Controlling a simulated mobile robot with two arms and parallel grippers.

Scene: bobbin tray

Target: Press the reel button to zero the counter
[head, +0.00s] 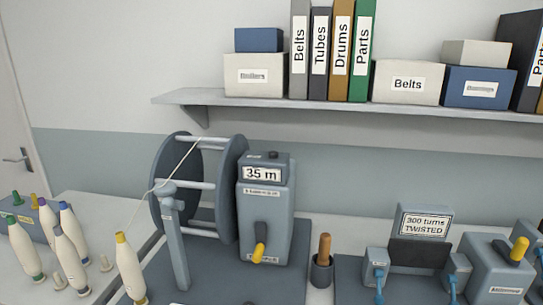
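The reel (235,195) is a grey-blue drum with two dark round flanges joined by light bars. Next to it on the right stands a grey counter box (281,215), and its white display (262,174) reads "35 m". A small dark button-like knob (273,154) sits on top of the box. A crank with a yellow handle (259,253) is on the box's front face. Neither of my grippers shows in the head view.
Several thread bobbins (70,258) stand on the left table, with one (130,268) nearer the reel base. A wooden-handled tool in a dark cup (322,268) is right of the counter box. A twisting machine (495,270) stands further right. A loaded shelf (370,107) hangs above.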

